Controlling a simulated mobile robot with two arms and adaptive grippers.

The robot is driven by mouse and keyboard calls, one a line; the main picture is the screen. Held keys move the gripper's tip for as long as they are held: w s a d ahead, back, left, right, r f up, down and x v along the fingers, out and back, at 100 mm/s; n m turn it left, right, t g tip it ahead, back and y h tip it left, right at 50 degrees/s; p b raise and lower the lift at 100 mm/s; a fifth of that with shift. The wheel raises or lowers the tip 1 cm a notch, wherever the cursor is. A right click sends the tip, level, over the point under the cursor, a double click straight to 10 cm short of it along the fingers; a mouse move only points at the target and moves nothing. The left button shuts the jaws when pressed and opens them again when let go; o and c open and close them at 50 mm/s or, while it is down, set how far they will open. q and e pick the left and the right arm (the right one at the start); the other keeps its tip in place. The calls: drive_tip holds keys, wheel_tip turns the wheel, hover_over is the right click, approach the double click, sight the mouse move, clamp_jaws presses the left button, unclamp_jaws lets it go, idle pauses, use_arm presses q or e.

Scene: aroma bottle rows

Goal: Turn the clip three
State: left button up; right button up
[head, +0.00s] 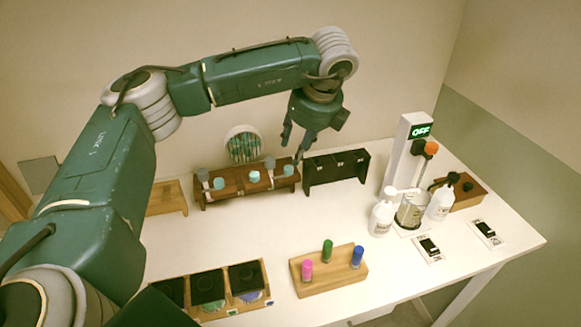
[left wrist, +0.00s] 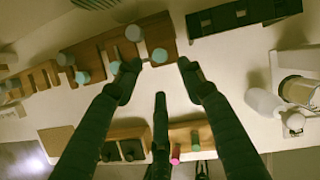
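A brown wooden rack (head: 236,193) stands along the back of the table. It carries round teal caps (head: 254,177) and taller grey knobs (head: 269,163), which may be the clips; I cannot tell which is number three. My left gripper (head: 293,151) hangs fingers down above the rack's right end. In the left wrist view its fingers (left wrist: 157,77) are spread apart with nothing held. My right gripper is in neither view.
A black rack (head: 335,168) stands right of the brown one. White pump bottles (head: 381,218) and a post with an OFF display (head: 421,131) stand further right. A wooden block with coloured tubes (head: 330,272) sits in front. The middle of the table is clear.

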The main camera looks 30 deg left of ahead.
sight(288, 167)
use_arm(q)
drive_tip(key=p+x, duration=0.3)
drive_tip(key=x, duration=0.5)
drive_tip(key=shift+a+f, duration=0.15)
drive_tip(key=shift+a, duration=0.05)
drive_tip(key=shift+a+f, duration=0.1)
drive_tip(key=shift+f, duration=0.25)
drive_tip(key=shift+w+f, duration=0.1)
drive_tip(key=shift+c, duration=0.2)
clamp_jaws()
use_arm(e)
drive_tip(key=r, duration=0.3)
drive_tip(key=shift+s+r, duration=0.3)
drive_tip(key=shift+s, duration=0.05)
